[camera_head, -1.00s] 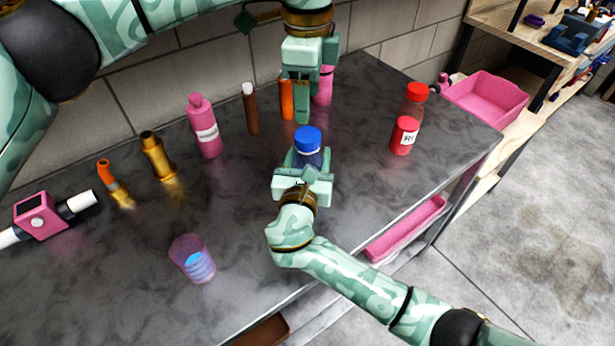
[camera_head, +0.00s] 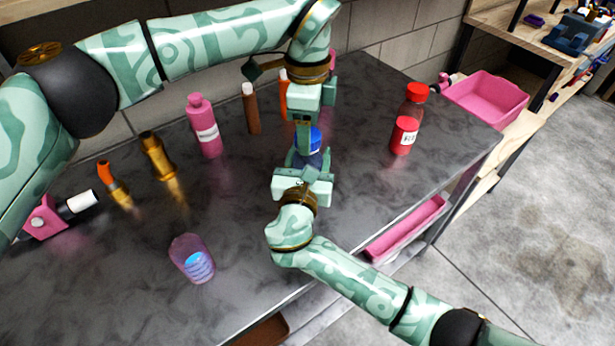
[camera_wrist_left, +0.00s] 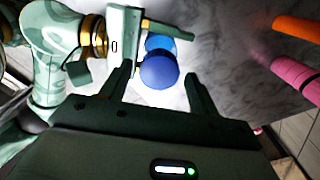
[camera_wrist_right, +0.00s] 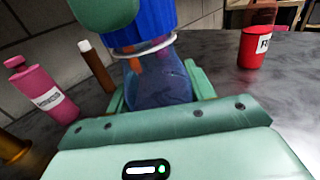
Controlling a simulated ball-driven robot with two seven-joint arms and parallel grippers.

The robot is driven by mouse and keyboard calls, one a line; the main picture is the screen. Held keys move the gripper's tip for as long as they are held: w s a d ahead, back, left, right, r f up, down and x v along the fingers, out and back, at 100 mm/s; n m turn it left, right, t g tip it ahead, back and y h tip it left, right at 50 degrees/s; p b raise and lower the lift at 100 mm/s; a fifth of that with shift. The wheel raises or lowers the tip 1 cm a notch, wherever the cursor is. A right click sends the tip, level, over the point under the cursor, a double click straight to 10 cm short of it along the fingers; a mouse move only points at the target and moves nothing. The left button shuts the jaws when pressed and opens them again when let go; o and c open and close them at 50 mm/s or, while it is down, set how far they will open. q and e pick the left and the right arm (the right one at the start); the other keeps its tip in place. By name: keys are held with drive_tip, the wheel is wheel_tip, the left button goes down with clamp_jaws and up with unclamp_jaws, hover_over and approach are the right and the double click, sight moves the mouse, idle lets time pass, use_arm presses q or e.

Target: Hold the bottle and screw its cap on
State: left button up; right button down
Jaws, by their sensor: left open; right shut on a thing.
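The bottle (camera_head: 309,161) is translucent dark blue and stands upright, with my right gripper (camera_head: 310,172) shut on it; the right wrist view shows its body (camera_wrist_right: 158,82) between the fingers. A ribbed blue cap (camera_wrist_right: 147,22) is at the bottle's top, above a pale ring; how far it is screwed on cannot be told. My left gripper (camera_head: 314,132) is open and points down over the cap, partly hiding it in the head view. In the left wrist view the round cap (camera_wrist_left: 158,70) lies between and a little beyond the open fingers (camera_wrist_left: 160,88).
A red bottle (camera_head: 408,120) stands to the right. A pink bottle (camera_head: 205,128), brown tube (camera_head: 250,110), orange tube (camera_head: 284,95) and brass piece (camera_head: 156,155) stand behind and left. A purple cup (camera_head: 191,258) is at the front left.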

use_arm(q)
drive_tip(key=shift+f, duration=0.55)
